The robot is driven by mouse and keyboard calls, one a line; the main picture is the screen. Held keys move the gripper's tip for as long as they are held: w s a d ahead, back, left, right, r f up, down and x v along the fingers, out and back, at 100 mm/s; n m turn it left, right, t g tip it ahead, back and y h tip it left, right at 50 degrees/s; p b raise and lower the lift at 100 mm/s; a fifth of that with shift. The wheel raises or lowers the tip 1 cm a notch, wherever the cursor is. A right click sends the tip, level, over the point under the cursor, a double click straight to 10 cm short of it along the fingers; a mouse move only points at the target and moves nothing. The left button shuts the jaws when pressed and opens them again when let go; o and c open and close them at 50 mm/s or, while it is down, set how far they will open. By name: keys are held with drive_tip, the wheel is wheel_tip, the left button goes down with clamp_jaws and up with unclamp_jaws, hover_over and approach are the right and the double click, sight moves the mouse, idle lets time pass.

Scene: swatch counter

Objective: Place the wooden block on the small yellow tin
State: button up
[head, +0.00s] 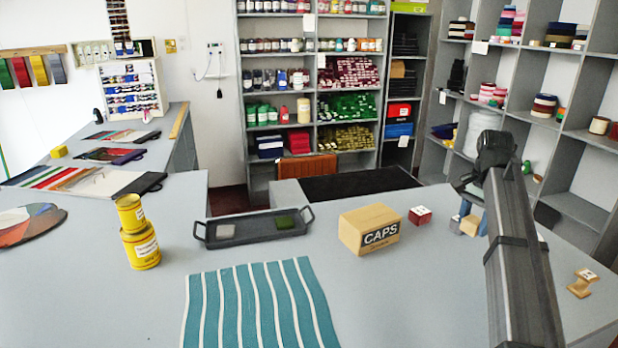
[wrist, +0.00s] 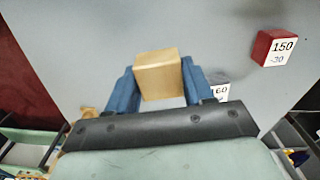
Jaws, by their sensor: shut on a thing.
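The wooden block (wrist: 158,75) is a plain light-wood cube between the two blue fingers of my gripper (wrist: 161,88) in the wrist view. My gripper is shut on it. In the head view the block (head: 469,226) shows at the right of the counter, partly covered by a blue finger. I cannot tell whether it touches the counter. The small yellow tin (head: 130,211) stands upright on top of a larger yellow tin (head: 141,248) at the left, far from my gripper. Its top looks clear.
A carton marked CAPS (head: 369,230) and a dark handled tray (head: 254,229) stand between my gripper and the tins. A red tagged cube (head: 420,215) and a grey tagged cube (wrist: 219,89) are close by. A striped teal cloth (head: 258,305) lies in front.

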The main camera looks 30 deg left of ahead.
drive_tip(key=s+a+r+n, duration=0.1)
drive_tip(key=s+a+n, duration=0.15)
drive_tip(key=a, duration=0.75)
drive_tip(key=s+a+r+n, duration=0.1)
drive_tip(key=s+a, duration=0.3)
drive_tip(key=a, duration=0.7)
wheel_tip(320, 180, up, 15)
drive_tip(key=n, duration=1.2)
hover_over(127, 199)
drive_tip(key=shift+d+f, duration=0.1)
drive_tip(key=shift+f, duration=3.75)
drive_tip(key=shift+f, duration=0.15)
